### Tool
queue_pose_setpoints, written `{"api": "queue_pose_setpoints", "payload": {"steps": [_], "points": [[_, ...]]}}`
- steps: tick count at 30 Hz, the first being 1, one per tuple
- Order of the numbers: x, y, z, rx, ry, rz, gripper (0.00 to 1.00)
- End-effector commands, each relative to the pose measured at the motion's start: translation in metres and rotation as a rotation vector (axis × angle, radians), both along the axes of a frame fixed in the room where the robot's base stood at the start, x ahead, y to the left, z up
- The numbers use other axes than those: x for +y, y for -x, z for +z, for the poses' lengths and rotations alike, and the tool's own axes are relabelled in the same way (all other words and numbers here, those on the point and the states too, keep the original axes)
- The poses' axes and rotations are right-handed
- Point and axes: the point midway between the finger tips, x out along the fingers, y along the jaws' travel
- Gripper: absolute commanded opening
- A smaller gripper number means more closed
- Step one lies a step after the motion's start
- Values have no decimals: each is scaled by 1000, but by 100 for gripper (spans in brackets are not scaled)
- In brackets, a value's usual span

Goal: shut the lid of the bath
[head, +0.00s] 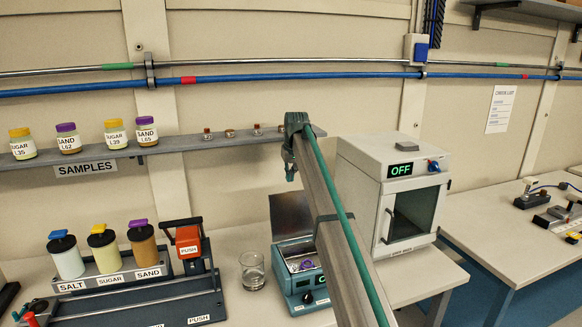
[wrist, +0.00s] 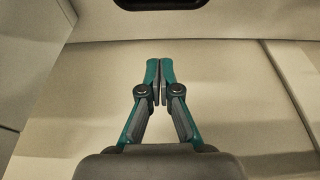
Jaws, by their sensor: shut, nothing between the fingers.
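The bath (head: 305,283) is a small teal box on the bench, in the middle of the head view. Its grey lid (head: 290,215) stands raised at the back, so the bath is open, and a purple-topped item shows inside. My arm crosses in front of the bath's right side and hides part of it. My gripper (wrist: 158,82) is shut and empty in the wrist view, with its teal fingertips together before a pale wall. In the head view the arm's end is above the lid and apart from it; the fingers are hard to make out there.
A glass beaker (head: 253,270) stands just left of the bath. A white oven (head: 395,185) marked OFF stands to the right. A dispenser rack (head: 150,290) is at left. The samples shelf (head: 190,146) runs behind, above the bench.

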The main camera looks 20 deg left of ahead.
Motion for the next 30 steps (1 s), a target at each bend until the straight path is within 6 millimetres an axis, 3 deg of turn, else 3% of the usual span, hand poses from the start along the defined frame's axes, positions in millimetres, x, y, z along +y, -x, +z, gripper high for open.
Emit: {"api": "queue_pose_setpoints", "payload": {"steps": [7, 15, 30], "points": [[9, -10, -45, 1, 1, 1, 0], [-13, 17, -42, -2, -1, 1, 0], [-17, 20, -43, -2, -2, 1, 0]]}}
